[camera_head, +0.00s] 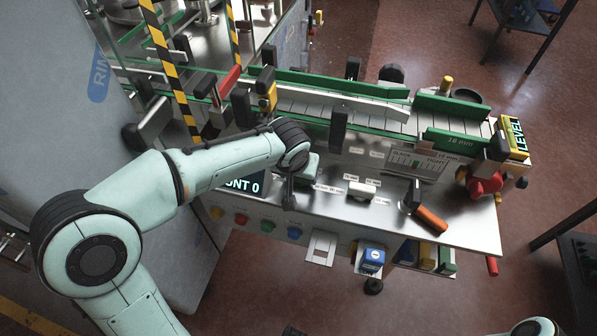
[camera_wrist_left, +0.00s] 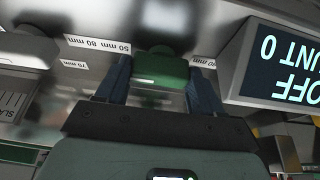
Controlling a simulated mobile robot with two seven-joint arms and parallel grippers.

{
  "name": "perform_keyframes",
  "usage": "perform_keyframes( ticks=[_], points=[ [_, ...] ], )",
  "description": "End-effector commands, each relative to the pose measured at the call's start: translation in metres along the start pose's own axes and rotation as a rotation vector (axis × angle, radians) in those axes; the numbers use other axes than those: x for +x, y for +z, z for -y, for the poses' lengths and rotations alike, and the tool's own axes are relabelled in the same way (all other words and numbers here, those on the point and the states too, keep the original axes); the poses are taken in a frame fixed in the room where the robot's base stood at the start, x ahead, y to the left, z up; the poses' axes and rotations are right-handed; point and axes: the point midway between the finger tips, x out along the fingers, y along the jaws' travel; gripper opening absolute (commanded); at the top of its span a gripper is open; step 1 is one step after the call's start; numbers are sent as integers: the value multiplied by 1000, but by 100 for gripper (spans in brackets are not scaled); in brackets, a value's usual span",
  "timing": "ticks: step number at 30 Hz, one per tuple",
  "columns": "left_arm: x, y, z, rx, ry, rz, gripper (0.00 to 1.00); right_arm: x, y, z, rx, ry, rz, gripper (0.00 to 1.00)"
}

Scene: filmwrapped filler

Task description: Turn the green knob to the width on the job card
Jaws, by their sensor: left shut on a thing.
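The green knob (camera_wrist_left: 162,68) shows in the left wrist view between the two dark fingers of my left gripper (camera_wrist_left: 160,82), which is shut on it. Small white labels beside it read "50 mm", "80 mm" (camera_wrist_left: 98,45) and "70 mm". Part of the knob's dial is hidden by the gripper. In the head view my left gripper (camera_head: 290,192) is low over the front of the steel bench, and the arm and hand hide most of the knob. I cannot make out a job card clearly. My right gripper is out of view.
A display (camera_head: 243,184) is left of the gripper. Behind runs a green-railed conveyor (camera_head: 340,100); a red handwheel (camera_head: 486,184) is at the right end.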

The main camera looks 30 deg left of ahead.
Motion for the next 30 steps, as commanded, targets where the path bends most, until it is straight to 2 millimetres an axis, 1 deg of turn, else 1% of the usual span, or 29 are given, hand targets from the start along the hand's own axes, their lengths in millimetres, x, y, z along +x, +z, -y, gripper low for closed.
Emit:
perform_keyframes(
  ticks=[2, 3, 4, 5, 13, 17, 20, 27, 30],
  points=[
    [-1, -1, 0, 0, 0, -3, 37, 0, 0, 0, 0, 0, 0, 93],
    [-1, -1, 0, 0, 0, -3, 80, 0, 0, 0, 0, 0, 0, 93],
    [-1, -1, 0, 0, 0, -3, 90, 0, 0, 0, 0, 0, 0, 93],
    [-1, -1, 0, 0, 0, -3, 93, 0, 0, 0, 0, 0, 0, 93],
    [-1, -1, 0, 0, 0, -2, 93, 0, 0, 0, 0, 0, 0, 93],
    [-10, -1, 0, 0, 1, -5, 93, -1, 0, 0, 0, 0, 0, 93],
    [-26, -2, -1, -1, 2, -7, 93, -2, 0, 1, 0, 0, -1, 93],
    [-81, -2, 0, -1, 2, -9, 93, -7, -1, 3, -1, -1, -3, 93],
    [-102, -2, 0, -1, 2, -7, 93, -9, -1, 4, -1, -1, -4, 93]
  ],
)
